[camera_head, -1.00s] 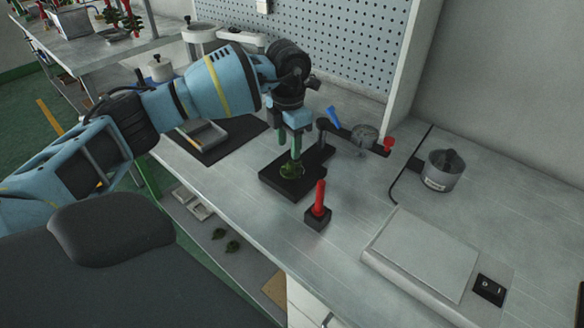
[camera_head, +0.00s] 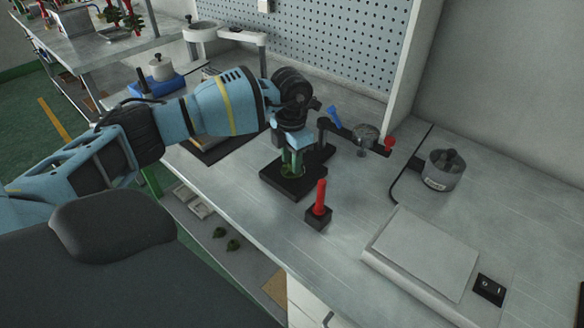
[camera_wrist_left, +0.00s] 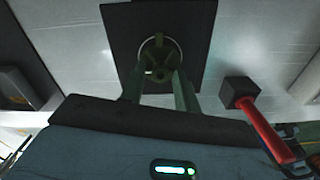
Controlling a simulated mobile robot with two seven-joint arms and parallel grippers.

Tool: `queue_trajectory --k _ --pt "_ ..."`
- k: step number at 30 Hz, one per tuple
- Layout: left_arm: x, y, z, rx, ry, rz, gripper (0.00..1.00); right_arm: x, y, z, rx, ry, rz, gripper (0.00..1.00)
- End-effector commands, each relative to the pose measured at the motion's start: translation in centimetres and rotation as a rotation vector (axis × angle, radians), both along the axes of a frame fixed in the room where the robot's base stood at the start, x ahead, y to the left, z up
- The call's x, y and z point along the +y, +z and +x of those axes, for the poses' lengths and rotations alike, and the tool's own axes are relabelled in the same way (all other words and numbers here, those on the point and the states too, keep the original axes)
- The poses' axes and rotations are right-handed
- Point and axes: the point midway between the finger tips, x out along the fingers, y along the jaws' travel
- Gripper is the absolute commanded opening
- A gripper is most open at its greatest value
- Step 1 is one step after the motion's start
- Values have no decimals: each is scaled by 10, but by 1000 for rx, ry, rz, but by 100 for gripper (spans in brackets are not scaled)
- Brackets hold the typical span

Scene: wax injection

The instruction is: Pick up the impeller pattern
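The impeller pattern is a small green, round, bladed piece with a hub. It sits on a black base plate (camera_head: 283,187) on the bench. In the head view, my left gripper (camera_head: 292,168) is down over it and hides most of it. In the left wrist view, the impeller pattern (camera_wrist_left: 160,48) lies just ahead of the two green fingers of my left gripper (camera_wrist_left: 159,80). The fingers are apart, with the hub roughly between their tips. I cannot tell whether they touch it. My right gripper is not in view.
A red-handled tool in a black block (camera_head: 318,212) stands close by at the front right. A dial gauge (camera_head: 365,135) on an arm is behind. A flat grey plate (camera_head: 425,250) and a grey pot (camera_head: 443,170) are on the right. A pegboard wall (camera_head: 340,45) bounds the back.

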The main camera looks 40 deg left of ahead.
Motion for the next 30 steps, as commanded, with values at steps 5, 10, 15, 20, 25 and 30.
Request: queue_trajectory --k 5,10,15,20,25,30 --pt "0 0 0 0 0 0 8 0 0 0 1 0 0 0" --pt "0 0 0 1 0 0 0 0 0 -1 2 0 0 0" --pt "0 0 0 2 0 1 0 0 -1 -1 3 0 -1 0" --pt "0 6 0 1 0 0 0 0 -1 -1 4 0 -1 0" --pt "0 25 0 -2 -1 -1 0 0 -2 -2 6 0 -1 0" --pt "-7 36 -13 1 -5 -1 0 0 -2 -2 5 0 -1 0"
